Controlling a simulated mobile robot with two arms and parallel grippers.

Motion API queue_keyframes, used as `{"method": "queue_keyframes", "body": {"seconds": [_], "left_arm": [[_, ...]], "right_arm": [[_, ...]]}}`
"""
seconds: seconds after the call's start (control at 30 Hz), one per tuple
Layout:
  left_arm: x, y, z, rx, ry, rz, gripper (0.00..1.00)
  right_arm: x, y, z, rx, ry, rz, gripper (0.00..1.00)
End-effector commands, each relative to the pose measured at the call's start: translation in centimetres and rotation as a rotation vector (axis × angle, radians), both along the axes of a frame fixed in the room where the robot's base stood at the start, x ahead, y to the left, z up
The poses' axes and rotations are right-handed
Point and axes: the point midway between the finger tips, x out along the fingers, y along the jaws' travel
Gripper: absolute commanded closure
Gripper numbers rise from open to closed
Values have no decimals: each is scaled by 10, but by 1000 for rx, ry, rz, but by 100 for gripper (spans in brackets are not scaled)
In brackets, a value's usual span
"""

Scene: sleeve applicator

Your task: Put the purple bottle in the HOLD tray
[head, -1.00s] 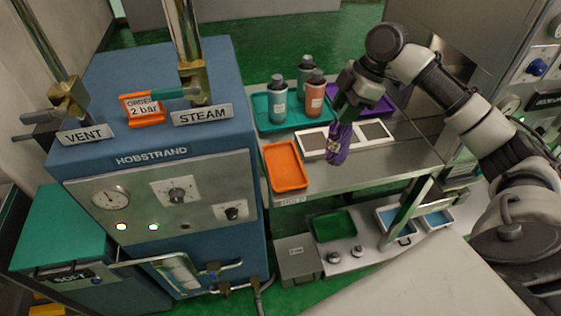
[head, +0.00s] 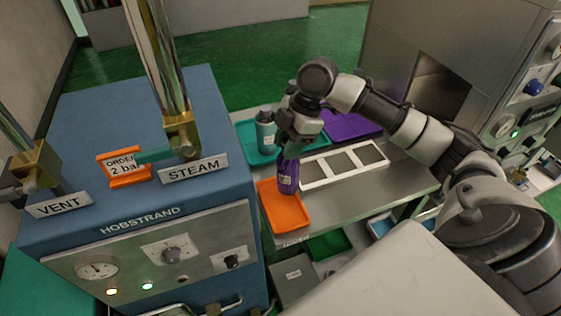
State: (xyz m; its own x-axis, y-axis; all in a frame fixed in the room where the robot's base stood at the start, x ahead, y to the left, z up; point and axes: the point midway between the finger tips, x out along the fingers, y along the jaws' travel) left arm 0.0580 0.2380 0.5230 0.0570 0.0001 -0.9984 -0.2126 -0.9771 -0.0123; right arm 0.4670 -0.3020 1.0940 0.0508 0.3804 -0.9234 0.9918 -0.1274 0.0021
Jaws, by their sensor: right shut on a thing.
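The purple bottle (head: 287,178) is upright under my right gripper (head: 291,153), which is shut on its upper part. The bottle is over the far right part of the orange tray (head: 285,213); I cannot tell whether its base touches the tray. A small label is on the shelf edge in front of this tray, too small to read surely. The rest of the orange tray looks empty. My left gripper is not in view.
A teal tray (head: 243,132) with bottles, one grey-teal (head: 265,132), stands behind, partly hidden by my right arm. A purple tray (head: 345,127) and a white-framed panel (head: 316,171) lie to the right. The blue HOBSTRAND machine (head: 220,105) stands close on the left.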

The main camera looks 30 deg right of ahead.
Motion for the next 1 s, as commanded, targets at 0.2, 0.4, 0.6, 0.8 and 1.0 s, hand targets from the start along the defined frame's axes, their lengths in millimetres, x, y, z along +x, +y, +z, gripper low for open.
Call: {"method": "queue_keyframes", "body": {"seconds": [0.2, 0.4, 0.6, 0.8, 1.0], "left_arm": [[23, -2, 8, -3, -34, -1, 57], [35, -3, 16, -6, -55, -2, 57], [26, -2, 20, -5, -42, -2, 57], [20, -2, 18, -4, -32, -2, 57], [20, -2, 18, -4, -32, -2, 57]], "right_arm": [[-5, 21, -12, 0, -1, 1, 100], [-6, 22, -32, -1, 4, -2, 100], [-5, 21, -53, 0, -1, -1, 100], [-6, 21, -55, -2, 1, -1, 58], [-6, 21, -54, -2, 1, -1, 38]]}}
